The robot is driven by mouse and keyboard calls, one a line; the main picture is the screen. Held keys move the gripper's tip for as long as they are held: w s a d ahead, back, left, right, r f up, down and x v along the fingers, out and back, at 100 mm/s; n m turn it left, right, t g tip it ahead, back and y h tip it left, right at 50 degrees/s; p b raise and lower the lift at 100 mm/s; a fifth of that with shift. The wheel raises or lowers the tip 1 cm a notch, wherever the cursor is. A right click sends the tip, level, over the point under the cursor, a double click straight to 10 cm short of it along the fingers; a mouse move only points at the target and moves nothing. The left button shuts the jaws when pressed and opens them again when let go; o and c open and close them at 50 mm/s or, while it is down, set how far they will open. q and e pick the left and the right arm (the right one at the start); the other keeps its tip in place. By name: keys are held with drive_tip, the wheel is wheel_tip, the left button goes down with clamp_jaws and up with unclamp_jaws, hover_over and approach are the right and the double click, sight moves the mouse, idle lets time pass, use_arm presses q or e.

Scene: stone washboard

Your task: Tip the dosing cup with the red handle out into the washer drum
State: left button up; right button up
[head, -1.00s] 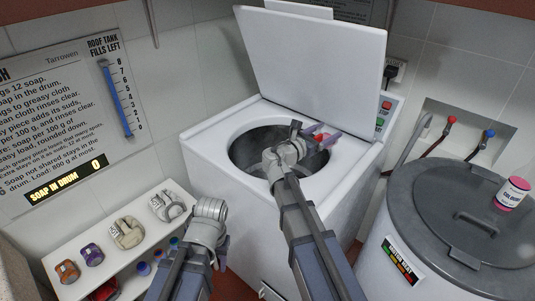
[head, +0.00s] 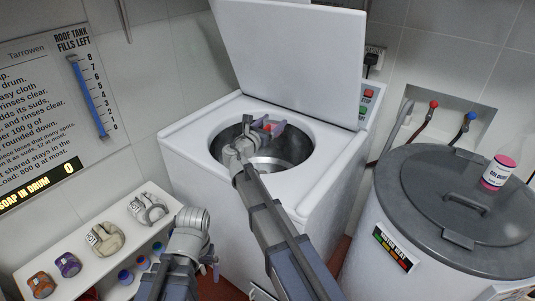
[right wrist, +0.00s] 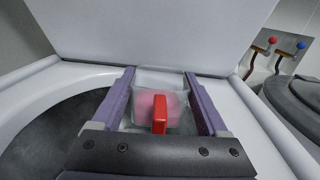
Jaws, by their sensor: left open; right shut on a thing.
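The dosing cup (right wrist: 148,104) is a clear cup with pinkish contents and a red handle (right wrist: 160,115). My right gripper (right wrist: 160,100) is shut on it, with a purple finger on each side. In the head view the right gripper (head: 266,126) is over the far part of the washer drum opening, with the red handle (head: 268,124) showing between its fingers. The washer drum (head: 292,150) is an open dark metal bowl in the white washer, and its lid (head: 290,55) stands raised behind. My left gripper (head: 208,262) is open and empty, low between the shelf and the washer.
A white shelf (head: 120,262) at left holds several cloth bundles and small coloured items. A grey-lidded tub (head: 425,200) with a pink-capped bottle (head: 497,172) stands at right. Red and blue taps are behind it. The display reads soap in drum 0.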

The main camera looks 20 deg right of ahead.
drive_tip(key=w+a+f+n+t+y+b, duration=0.3)
drive_tip(key=w+a+f+y+b, duration=0.1)
drive_tip(key=w+a, duration=0.5)
wheel_tip(320, 180, down, 2)
drive_tip(key=shift+w+a+f+b, duration=0.15)
drive_tip(key=shift+w+a+b, duration=0.15)
drive_tip(key=shift+a+b, duration=0.45)
drive_tip(key=shift+a, duration=0.15)
drive_tip(key=s+a+r+m+p, duration=0.2)
drive_tip(key=s+p, duration=0.1)
drive_tip(key=s, duration=0.3)
drive_tip(key=w+d+f+m+b, duration=0.1)
drive_tip(key=w+d+m+b, duration=0.1)
drive_tip(key=d, duration=0.4)
drive_tip(key=shift+w+d+f+m, duration=0.4)
drive_tip(key=shift+w+m, duration=0.15)
drive_tip(key=shift+m, duration=0.45)
drive_tip(key=shift+s+d+r+m, duration=0.2)
drive_tip(key=shift+s+d+m, duration=0.15)
drive_tip(key=shift+d+m, duration=0.25)
